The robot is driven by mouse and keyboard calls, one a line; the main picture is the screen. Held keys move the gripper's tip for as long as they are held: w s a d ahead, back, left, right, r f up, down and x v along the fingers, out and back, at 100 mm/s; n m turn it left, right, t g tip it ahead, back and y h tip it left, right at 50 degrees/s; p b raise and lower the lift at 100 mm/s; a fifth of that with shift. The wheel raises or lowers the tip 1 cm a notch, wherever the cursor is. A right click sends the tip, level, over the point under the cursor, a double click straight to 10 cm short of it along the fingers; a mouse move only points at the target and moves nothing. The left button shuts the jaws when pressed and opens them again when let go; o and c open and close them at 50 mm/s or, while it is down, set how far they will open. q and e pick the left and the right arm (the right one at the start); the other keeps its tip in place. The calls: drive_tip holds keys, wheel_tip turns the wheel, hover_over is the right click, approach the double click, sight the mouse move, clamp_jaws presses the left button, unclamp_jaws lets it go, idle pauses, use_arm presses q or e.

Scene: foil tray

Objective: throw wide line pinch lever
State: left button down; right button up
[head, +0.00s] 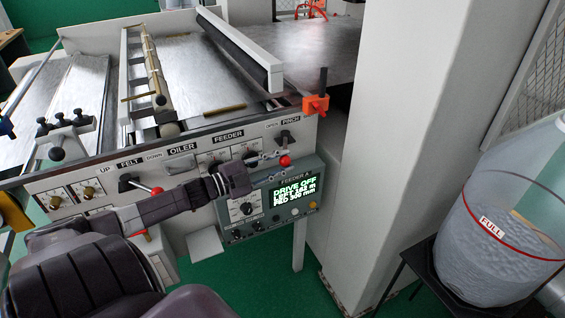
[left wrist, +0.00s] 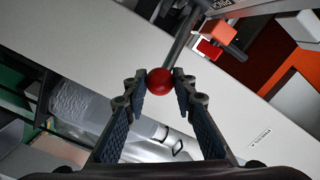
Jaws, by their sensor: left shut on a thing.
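The pinch lever ends in a red ball knob (head: 285,160) below the PINCH label (head: 290,119), with OPEN marked to that label's left. Its dark pivot (head: 284,137) is above the knob, so the lever hangs downward. My left gripper (head: 272,163) reaches in from the left and is shut on the knob. In the left wrist view the red knob (left wrist: 160,82) sits between the two fingertips, with the grey lever rod (left wrist: 180,42) running up from it. My right gripper is not in view.
The felt lever's red knob (head: 156,191) is left, near my arm. A control box with a lit display (head: 293,192) reading DRIVE OFF is just below the gripper. An orange clamp (head: 316,104) is above right. A white column (head: 400,130) stands to the right.

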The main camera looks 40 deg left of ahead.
use_arm(q)
drive_tip(key=shift+w+a+r+y, duration=0.15)
drive_tip(key=shift+a+r+y, duration=0.15)
drive_tip(key=shift+a, duration=0.2)
drive_tip(key=c, duration=1.8)
unclamp_jaws()
drive_tip(key=shift+c, duration=0.2)
drive_tip(key=shift+o, duration=1.2)
drive_tip(key=shift+a, duration=0.1)
drive_tip(key=shift+a+f, duration=0.1)
drive_tip(key=shift+f, duration=0.1)
drive_tip(key=shift+s, duration=0.2)
wheel_tip(320, 180, up, 10)
